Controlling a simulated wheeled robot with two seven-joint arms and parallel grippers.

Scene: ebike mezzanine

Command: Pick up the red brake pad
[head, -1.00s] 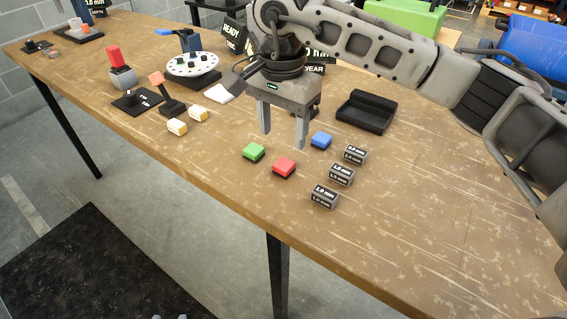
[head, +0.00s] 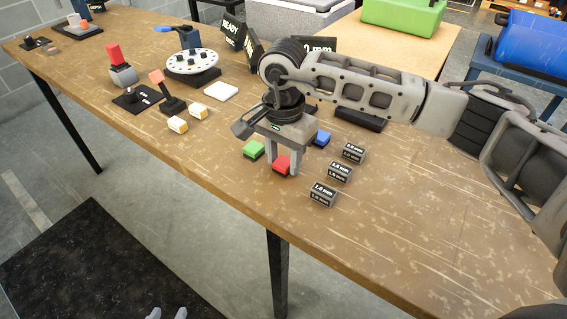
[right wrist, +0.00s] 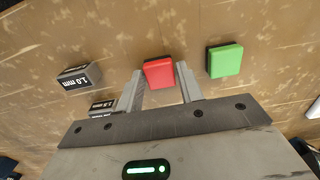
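The red brake pad (head: 282,165) lies on the wooden table between the green pad (head: 254,149) and the blue pad (head: 322,138). My right gripper (head: 282,171) is lowered over it from above, with its fingers open on either side. In the right wrist view the red pad (right wrist: 158,72) sits between the two fingertips (right wrist: 160,82), with narrow gaps that are hard to judge. The green pad (right wrist: 225,60) lies just outside the right-hand finger there. My left gripper (head: 167,314) shows only its fingertips at the bottom edge, apart and empty.
Several black-and-grey thickness blocks (head: 340,172) stand right of the pads, one close to a finger in the wrist view. A black tray (head: 361,118) is partly hidden behind my right arm. The table front is clear.

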